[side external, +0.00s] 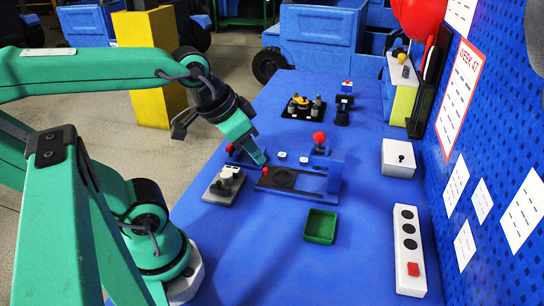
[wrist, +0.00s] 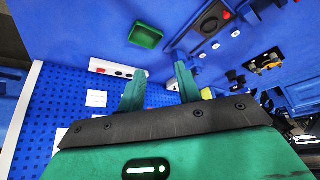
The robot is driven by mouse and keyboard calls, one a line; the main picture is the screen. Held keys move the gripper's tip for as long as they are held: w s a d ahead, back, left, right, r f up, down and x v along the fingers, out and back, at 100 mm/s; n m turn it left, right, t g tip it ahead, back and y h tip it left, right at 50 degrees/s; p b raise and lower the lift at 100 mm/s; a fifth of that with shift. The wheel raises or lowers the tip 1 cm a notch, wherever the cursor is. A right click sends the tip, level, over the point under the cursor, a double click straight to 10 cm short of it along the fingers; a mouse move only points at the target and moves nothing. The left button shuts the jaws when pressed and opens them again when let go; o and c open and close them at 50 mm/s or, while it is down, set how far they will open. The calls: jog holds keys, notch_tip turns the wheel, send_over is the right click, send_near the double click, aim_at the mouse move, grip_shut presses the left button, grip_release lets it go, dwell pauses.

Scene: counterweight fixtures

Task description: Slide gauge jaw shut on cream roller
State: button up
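A grey block (side external: 222,189) carries a pale, cream-white round piece (side external: 228,173) that looks like the roller; a dark part stands close to it. I cannot tell which part is the gauge jaw or whether it touches the roller. My gripper (side external: 262,161) hangs above the table, right of and beyond this block in the side view. In the wrist view my gripper (wrist: 160,68) has its two green fingers apart with nothing between them. The grey block and roller are not clearly visible in the wrist view.
A dark plate with a blue end block (side external: 335,177) lies beside my gripper. A red-ball knob (side external: 319,138) stands behind it. A green tray (side external: 321,226), a white switch strip (side external: 409,250) and a white box (side external: 398,158) lie to the right.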

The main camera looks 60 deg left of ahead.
jog(key=shift+a+m, duration=0.2)
jog(key=shift+m, duration=0.1)
grip_shut()
jog(key=s+a+f+m+g+h, duration=0.1)
jog(key=a+f+m+g, duration=0.3)
jog(key=a+m, duration=0.4)
jog(key=s+a+f+m+g+h, duration=0.1)
jog(key=a+f+m+g, duration=0.3)
jog(key=m, duration=1.2)
jog(key=shift+s+a+f+m+g+h, duration=0.3)
jog(key=shift+s+a+f+m, duration=0.15)
jog(key=shift+a, duration=1.95)
jog(key=shift+w, duration=0.1)
